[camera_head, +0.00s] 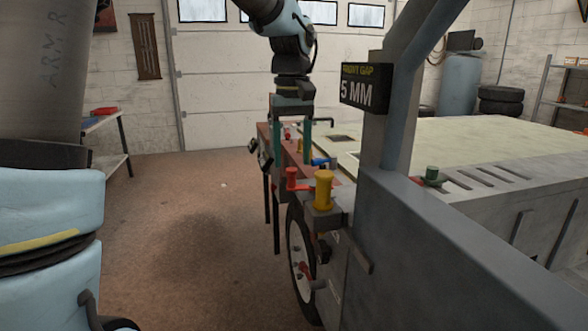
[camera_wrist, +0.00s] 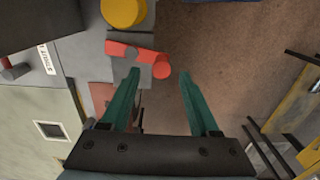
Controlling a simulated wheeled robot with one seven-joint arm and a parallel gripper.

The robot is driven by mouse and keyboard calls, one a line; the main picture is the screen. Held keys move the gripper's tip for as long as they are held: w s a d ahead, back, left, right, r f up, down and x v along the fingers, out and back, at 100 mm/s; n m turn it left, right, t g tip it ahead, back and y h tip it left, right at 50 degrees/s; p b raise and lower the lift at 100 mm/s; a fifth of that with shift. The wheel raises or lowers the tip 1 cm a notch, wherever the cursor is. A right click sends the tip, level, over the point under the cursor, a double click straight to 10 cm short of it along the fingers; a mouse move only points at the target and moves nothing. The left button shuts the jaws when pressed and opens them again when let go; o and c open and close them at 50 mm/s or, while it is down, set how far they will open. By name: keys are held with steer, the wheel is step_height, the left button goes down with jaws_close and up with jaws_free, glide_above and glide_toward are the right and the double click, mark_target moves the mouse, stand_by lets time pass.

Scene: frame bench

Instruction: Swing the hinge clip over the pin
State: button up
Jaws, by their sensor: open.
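A red clip-like part (camera_head: 292,180) with an upright knob sits on the near end of the frame bench. In the wrist view, its red arm (camera_wrist: 120,50) crosses a grey block and ends in a round red knob (camera_wrist: 162,67). A yellow post (camera_head: 323,190) stands beside it, also in the wrist view (camera_wrist: 123,10). I cannot tell for sure which part is the pin. My gripper (camera_head: 293,150) points down with its green fingers apart and empty, above and beyond the red part. In the wrist view, the gap between the fingertips (camera_wrist: 159,74) lies just short of the red knob.
A grey upright post with a "FRONT GAP 5 MM" sign (camera_head: 365,87) stands right of my gripper. A green knob (camera_head: 432,175) sits on the bench further right. A wheel (camera_head: 303,265) is below the bench edge. The floor (camera_head: 190,220) to the left is clear.

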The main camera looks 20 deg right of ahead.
mark_target(291, 169)
steer(key=shift+a+f, duration=0.1)
steer(key=shift+f, duration=2)
steer(key=shift+c, duration=0.3)
jaws_close()
